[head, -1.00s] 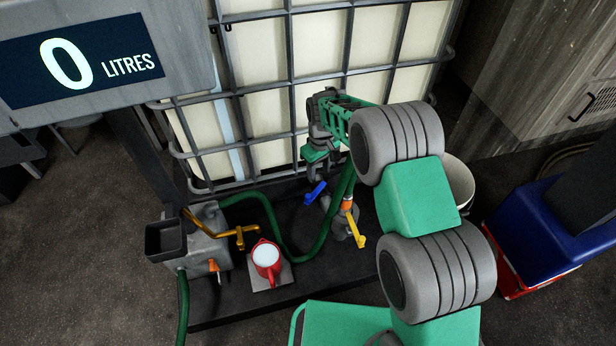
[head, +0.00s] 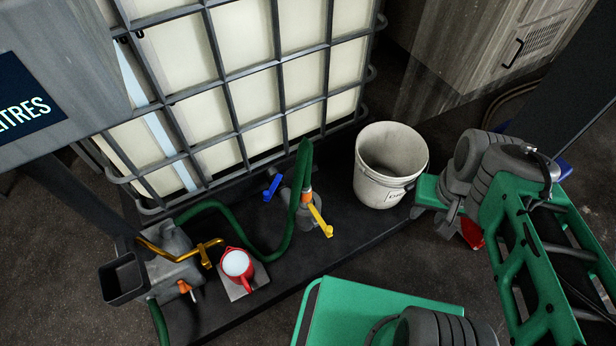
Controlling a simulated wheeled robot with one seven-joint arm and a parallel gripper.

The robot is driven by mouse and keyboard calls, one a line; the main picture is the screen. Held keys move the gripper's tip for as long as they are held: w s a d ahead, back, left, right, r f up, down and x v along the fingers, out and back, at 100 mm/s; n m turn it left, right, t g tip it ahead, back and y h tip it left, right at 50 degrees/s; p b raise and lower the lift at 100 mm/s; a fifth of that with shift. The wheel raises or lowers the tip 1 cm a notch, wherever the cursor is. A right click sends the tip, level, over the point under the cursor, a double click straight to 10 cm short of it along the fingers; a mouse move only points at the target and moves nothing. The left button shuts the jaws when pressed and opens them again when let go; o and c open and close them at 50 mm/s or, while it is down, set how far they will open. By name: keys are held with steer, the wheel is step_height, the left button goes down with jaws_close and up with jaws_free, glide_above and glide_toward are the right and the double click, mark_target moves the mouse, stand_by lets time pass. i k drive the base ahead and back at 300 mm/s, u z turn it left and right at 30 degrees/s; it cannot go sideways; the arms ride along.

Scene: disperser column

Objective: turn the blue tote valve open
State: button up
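The blue tote valve shows as a blue handle (head: 271,188) at the lower front of the caged white tote (head: 262,45). The handle stands slanted beside a grey fitting, and nothing of mine touches it. A yellow handle (head: 320,221) sits just to its right, below an orange collar on the green hose (head: 301,170). My gripper (head: 438,218) is well to the right of the blue handle, past the white bucket. It is small and partly covered by my arm, so its opening is unclear.
The white bucket (head: 370,185) stands between my gripper and the valves. A red jug (head: 237,263) with pale contents stands on a small plate below a brass tap (head: 205,250). A litre display (head: 22,105) is cut off at left. Dark floor lies beyond the platform.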

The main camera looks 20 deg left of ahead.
mark_target(268, 194)
steer(key=z, duration=0.6)
steer(key=k, duration=1)
steer(key=u, duration=1.8)
steer(key=i, duration=0.5)
steer(key=z, duration=0.1)
